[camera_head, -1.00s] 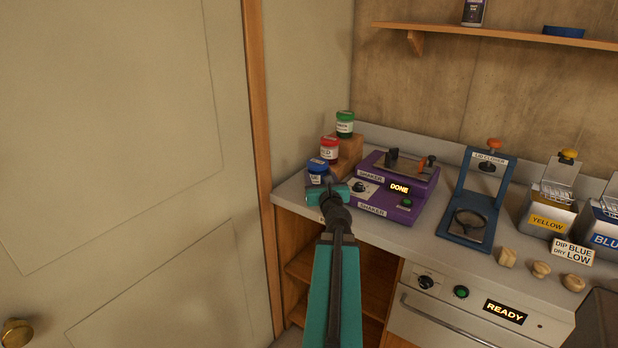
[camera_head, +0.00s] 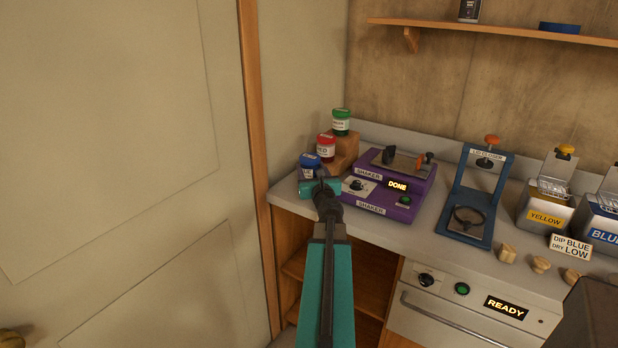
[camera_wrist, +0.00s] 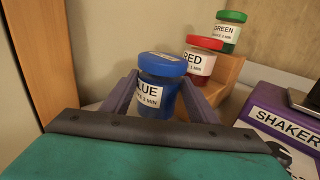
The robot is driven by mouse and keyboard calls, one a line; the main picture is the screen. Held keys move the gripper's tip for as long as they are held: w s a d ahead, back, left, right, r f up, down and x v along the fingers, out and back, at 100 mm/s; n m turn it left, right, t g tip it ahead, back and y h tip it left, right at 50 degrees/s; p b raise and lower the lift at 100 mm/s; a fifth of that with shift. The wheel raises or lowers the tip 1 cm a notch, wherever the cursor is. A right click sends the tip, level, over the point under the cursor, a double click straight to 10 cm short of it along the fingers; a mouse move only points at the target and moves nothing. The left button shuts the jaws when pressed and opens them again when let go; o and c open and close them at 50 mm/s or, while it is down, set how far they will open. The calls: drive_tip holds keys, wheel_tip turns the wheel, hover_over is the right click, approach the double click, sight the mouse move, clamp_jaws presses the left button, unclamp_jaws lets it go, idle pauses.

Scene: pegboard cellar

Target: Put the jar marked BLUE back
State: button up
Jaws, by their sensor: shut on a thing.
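The jar marked BLUE (camera_wrist: 158,86) is upright between the two fingers of my gripper (camera_wrist: 160,100) in the wrist view. The gripper is shut on it. In the head view the blue jar (camera_head: 310,160) shows just beyond my gripper (camera_head: 320,182), at the left end of the counter. It is in front of a wooden stepped stand (camera_head: 345,152). On the stand are the red-lidded RED jar (camera_head: 325,147) and, higher, the green-lidded GREEN jar (camera_head: 341,123). Whether the blue jar's base touches the step or counter is hidden.
The purple shaker (camera_head: 385,205), reading DONE, stands close to the right of my gripper. The wall and door frame (camera_head: 256,150) are close on the left.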

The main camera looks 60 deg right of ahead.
drive_tip(key=shift+s+f+b, duration=0.3)
drive_tip(key=shift+f+b, duration=0.35)
drive_tip(key=shift+f, duration=0.3)
drive_tip(key=shift+w+f+b, duration=0.2)
drive_tip(key=shift+f+b, duration=0.15)
drive_tip(key=shift+f, duration=0.15)
drive_tip(key=shift+a, duration=0.1)
drive_tip(key=shift+w, duration=0.1)
drive_tip(key=shift+f, duration=0.15)
drive_tip(key=o, duration=1.4)
drive_tip(key=shift+o, duration=0.2)
drive_tip(key=shift+a+r, duration=0.1)
drive_tip(key=shift+r, duration=0.1)
